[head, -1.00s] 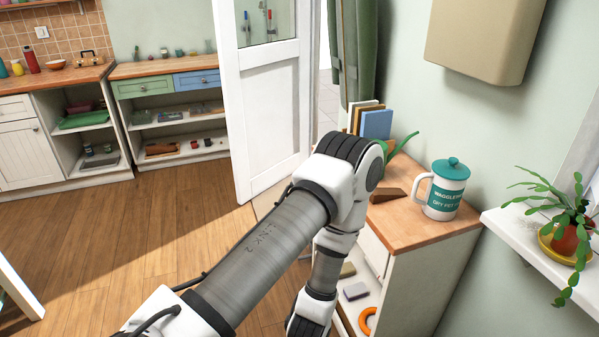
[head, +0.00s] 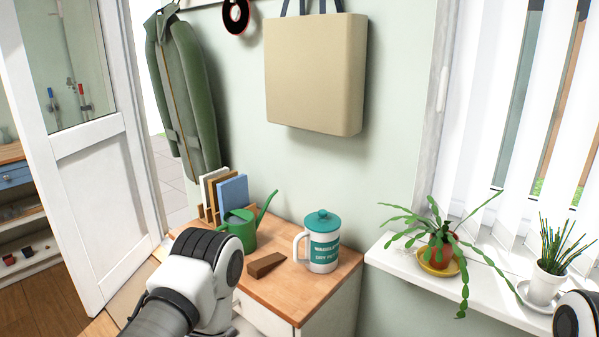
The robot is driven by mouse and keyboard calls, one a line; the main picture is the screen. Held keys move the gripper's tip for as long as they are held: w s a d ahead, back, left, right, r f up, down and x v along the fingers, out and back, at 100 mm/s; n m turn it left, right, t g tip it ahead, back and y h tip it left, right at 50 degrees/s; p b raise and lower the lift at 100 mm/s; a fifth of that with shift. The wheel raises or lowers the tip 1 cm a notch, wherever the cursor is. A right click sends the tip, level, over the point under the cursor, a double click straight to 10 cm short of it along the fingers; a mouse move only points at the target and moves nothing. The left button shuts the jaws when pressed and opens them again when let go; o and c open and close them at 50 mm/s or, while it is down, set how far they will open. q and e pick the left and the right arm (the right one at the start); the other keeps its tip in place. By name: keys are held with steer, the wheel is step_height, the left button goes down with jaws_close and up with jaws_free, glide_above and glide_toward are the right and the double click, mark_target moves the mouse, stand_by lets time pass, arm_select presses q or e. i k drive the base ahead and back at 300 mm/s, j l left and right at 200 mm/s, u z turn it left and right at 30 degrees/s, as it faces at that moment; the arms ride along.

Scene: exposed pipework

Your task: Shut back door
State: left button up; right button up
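The white back door (head: 100,190) with a glass upper pane stands open at the left of the head view. Through the gap to its right, paved ground (head: 172,185) shows outside. My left arm reaches up from the bottom, its white joint in front of the cabinet, to the right of the door's lower part and apart from it in the picture. A small part of my other arm shows at the bottom right corner. Neither gripper is in the frame. The door's handle cannot be made out.
A wooden-topped cabinet (head: 330,277) stands right of the doorway with a green watering can (head: 240,228), a brown wedge (head: 266,265), a lidded jug (head: 323,245) and books (head: 232,192). A green coat (head: 188,95) and beige bag (head: 315,75) hang above. A windowsill (head: 400,268) holds plants.

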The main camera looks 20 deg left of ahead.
mark_target(90, 177)
steer(key=i+j, duration=0.15)
steer(key=j, duration=0.45)
steer(key=i+j, duration=0.1)
steer(key=j, duration=0.5)
steer(key=i+j, duration=0.15)
steer(key=j, duration=0.4)
steer(key=i+j, duration=0.1)
steer(key=j, duration=0.5)
steer(key=i+j+z, duration=0.1)
steer(key=j, duration=0.5)
steer(key=i+j, duration=0.15)
steer(key=j, duration=0.45)
steer(key=i+j, duration=0.1)
steer(key=j, duration=0.5)
steer(key=i+j, duration=0.15)
steer(key=j, duration=0.45)
steer(key=i+j, duration=0.1)
steer(key=j, duration=0.85)
steer(key=i+j+z, duration=0.1)
steer(key=j, duration=0.85)
steer(key=i+j, duration=0.15)
steer(key=j, duration=1.75)
steer(key=i+z, duration=0.05)
steer(key=i, duration=0.05)
